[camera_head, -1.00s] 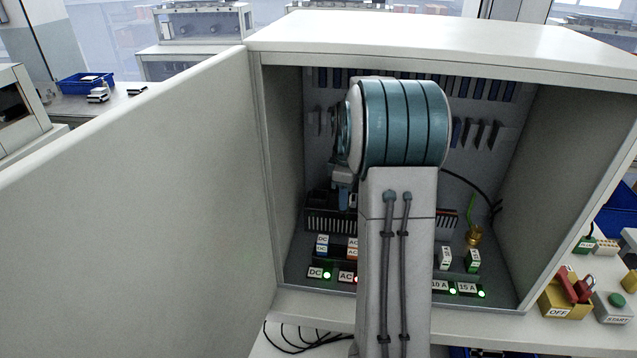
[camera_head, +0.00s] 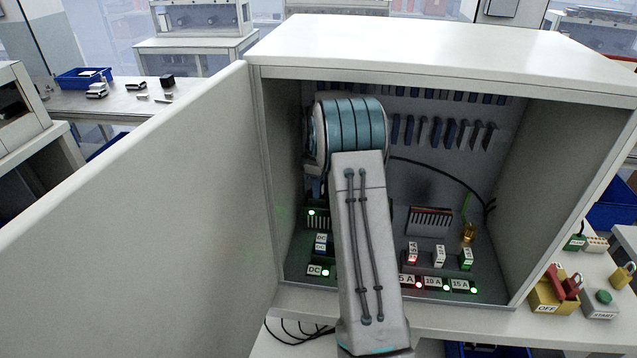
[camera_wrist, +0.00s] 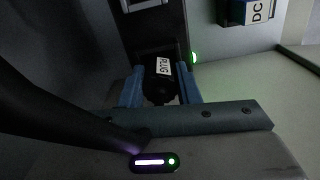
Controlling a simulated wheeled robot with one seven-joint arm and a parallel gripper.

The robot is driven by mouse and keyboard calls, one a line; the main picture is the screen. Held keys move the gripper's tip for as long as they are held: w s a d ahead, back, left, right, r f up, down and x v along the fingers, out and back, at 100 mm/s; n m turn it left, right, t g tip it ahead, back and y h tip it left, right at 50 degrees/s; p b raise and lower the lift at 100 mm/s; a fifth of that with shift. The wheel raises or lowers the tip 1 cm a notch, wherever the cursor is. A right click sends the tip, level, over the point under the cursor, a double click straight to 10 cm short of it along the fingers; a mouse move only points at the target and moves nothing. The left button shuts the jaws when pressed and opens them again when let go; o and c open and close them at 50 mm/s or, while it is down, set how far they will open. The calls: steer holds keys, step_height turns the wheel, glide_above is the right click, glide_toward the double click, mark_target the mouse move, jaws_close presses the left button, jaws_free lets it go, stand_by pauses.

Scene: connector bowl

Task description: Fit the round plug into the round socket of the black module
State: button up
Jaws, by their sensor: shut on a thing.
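My gripper (camera_wrist: 162,92) is shut on the round black plug (camera_wrist: 161,88), which carries a white PLUG label. Its blue fingers lie on either side of the plug. The plug's front end is against or very close to the dark face of the black module (camera_wrist: 148,32); how deep it sits cannot be told. A green light glows on the module beside the plug. In the head view, the finned black module (camera_head: 319,224) shows at the cabinet's left with a green light lit. My arm hides the gripper, plug and round socket there.
The white cabinet (camera_head: 440,50) has its door (camera_head: 140,190) open at the left; its side wall is close to my arm. Labelled fuse blocks (camera_head: 440,256) with lights stand on the cabinet floor. A black cable (camera_head: 450,175) runs along the back. The cabinet's right side has free room.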

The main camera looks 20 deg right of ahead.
steer(key=shift+s+f+b, duration=0.2)
steer(key=shift+f+b, duration=0.25)
steer(key=shift+f, duration=0.2)
steer(key=o, duration=0.8)
steer(key=shift+f, duration=0.1)
steer(key=shift+o, duration=1.3)
steer(key=shift+f, duration=0.15)
steer(key=shift+a, duration=0.1)
step_height(320, 180, up, 9)
steer(key=shift+w+r, duration=0.15)
